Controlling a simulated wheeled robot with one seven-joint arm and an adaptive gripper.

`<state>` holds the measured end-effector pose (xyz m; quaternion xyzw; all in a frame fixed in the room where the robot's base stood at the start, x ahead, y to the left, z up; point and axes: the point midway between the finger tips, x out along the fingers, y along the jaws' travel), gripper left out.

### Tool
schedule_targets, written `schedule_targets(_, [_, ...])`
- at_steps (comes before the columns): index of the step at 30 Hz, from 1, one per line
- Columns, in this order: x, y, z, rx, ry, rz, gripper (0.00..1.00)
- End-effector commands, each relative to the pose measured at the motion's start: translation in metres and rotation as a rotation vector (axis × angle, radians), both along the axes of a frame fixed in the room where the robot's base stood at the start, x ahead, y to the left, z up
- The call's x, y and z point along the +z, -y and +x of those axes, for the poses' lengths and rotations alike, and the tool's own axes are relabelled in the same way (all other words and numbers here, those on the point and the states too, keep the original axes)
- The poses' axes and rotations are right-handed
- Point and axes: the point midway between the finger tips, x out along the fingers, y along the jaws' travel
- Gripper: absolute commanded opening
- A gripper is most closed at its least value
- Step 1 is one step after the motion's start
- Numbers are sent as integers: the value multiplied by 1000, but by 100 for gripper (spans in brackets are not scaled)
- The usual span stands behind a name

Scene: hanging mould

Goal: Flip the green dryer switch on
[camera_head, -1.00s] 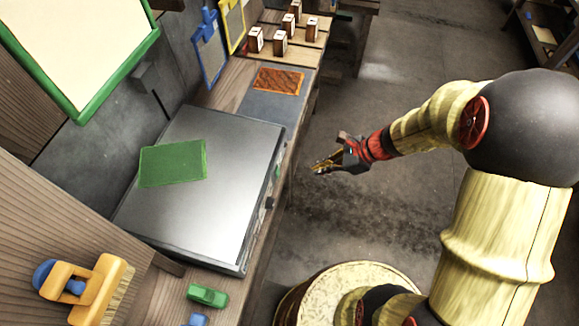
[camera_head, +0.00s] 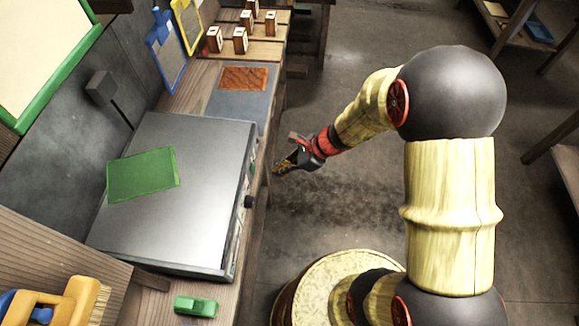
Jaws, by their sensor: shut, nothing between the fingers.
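The dryer looks to be the flat grey metal box (camera_head: 205,150) on the bench, with a green sheet (camera_head: 143,174) lying on its top. Its narrow front side faces the aisle and carries a black knob (camera_head: 248,201) and a small green part (camera_head: 252,169), which may be the switch. The green part is too small to tell its position. My gripper (camera_head: 279,168) is shut and empty over the floor side of the bench edge. It points left toward the front of the box, close to the green part and apparently not touching it.
A green block (camera_head: 196,306) and an orange brush (camera_head: 62,302) lie near the front left. An orange patterned sheet (camera_head: 244,78) and several small wooden blocks (camera_head: 240,40) lie farther along the bench. A black lever (camera_head: 101,88) is on the wall. The aisle floor is clear.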

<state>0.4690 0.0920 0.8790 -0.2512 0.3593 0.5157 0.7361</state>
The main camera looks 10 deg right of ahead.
Motion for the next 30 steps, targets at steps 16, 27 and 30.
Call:
schedule_targets(16, [-23,-50,18,1,0,-1,0])
schedule_targets(27, [-24,-52,19,1,-1,-1,0])
schedule_targets(30, [-28,-58,21,2,0,-1,0])
